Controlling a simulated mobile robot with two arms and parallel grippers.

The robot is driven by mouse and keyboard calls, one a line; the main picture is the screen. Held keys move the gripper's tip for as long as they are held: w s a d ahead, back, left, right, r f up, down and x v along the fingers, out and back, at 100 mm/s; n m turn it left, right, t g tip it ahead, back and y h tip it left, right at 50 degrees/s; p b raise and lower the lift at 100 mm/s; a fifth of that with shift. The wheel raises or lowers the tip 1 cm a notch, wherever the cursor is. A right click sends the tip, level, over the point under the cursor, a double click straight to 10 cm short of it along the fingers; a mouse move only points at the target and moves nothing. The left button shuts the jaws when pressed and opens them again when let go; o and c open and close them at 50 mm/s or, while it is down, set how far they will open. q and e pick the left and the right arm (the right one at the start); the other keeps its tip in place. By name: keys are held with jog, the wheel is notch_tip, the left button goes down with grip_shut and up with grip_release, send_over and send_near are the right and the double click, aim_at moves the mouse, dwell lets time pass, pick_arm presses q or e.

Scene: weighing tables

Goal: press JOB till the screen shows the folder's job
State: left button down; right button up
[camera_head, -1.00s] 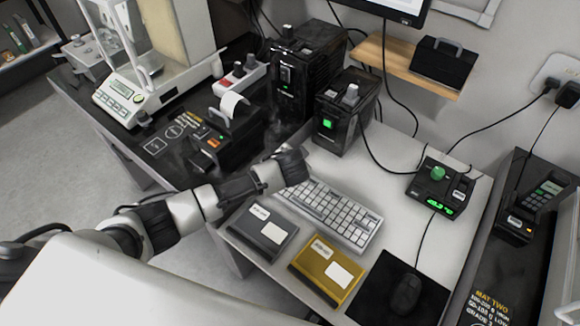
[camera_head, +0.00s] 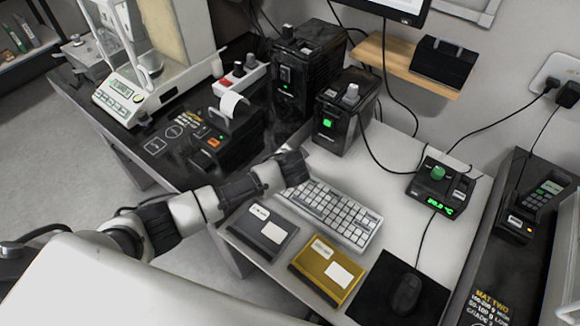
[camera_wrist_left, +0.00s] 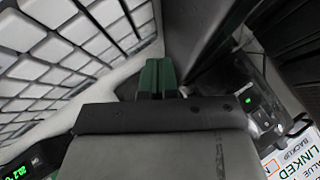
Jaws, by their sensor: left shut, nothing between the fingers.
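My left gripper (camera_head: 294,168) is just past the far left end of the white keyboard (camera_head: 330,212), near the front of the black box with the green light (camera_head: 328,124). In the left wrist view its green fingertips (camera_wrist_left: 158,76) are closed together with nothing between them. The keyboard (camera_wrist_left: 62,58) fills the left of that view. A dark grey folder (camera_head: 262,230) and a yellow folder (camera_head: 328,268) lie in front of the keyboard, their labels too small to read. The monitor (camera_head: 395,8) is mostly cut off at the top. I cannot make out a key marked JOB. My right gripper is not in view.
A balance (camera_head: 125,96) and a label printer (camera_head: 222,135) stand on the dark table at left. A black mouse (camera_head: 406,292) lies on its mat at right. A small device with a green knob and readout (camera_head: 440,190) stands behind it, its cable crossing the table.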

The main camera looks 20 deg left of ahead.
pick_arm(q)
jog(key=shift+f, duration=0.6)
dwell(0.6)
jog(key=shift+r, duration=0.1)
jog(key=shift+r+p, duration=0.75)
notch_tip(320, 180, up, 5)
jog(key=p, duration=0.5)
dwell(0.4)
dwell(0.4)
